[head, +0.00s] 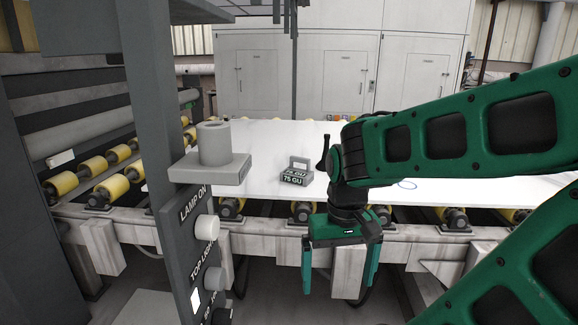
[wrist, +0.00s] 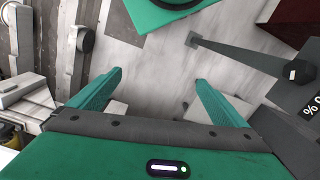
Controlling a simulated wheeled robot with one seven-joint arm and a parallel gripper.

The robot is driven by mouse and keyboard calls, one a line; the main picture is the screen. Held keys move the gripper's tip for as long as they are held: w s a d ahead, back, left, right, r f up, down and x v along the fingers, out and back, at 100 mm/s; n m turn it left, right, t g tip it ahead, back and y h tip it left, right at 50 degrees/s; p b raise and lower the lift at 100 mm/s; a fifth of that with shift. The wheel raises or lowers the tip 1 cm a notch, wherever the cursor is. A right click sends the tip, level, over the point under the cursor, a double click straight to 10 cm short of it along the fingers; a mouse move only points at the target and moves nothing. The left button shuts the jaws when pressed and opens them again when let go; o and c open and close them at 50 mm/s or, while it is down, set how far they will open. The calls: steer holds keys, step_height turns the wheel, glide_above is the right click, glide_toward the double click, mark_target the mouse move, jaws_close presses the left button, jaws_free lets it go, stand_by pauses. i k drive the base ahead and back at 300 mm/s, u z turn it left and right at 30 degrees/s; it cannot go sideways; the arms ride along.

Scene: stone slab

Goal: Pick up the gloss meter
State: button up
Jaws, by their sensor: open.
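The gloss meter (head: 296,173) is a small grey box with a handle-like top and a "75 GU" label on its front. It sits upright on the white stone slab (head: 255,150), near the slab's front edge. My gripper (head: 336,292) points down, open and empty, in front of the roller frame, to the right of the meter and nearer the camera. Its fingertips hang lower than the slab. In the wrist view the fingers (wrist: 159,80) are spread with nothing between them but the floor. I cannot make out the meter there.
A grey post with a "LAMP ON" panel (head: 195,205) and a grey cylinder on a block (head: 214,150) stand left of the meter. A dark upright object (head: 323,155) is just right of it. Yellow rollers (head: 112,187) run along the frame. The slab's middle looks clear.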

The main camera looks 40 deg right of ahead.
mark_target(295, 176)
steer(key=u, duration=0.1)
steer(key=k, duration=0.35)
steer(key=z, duration=0.9)
steer(key=i, duration=1.1)
steer(key=z, duration=0.6)
steer(key=i, duration=0.8)
steer(key=z, duration=0.05)
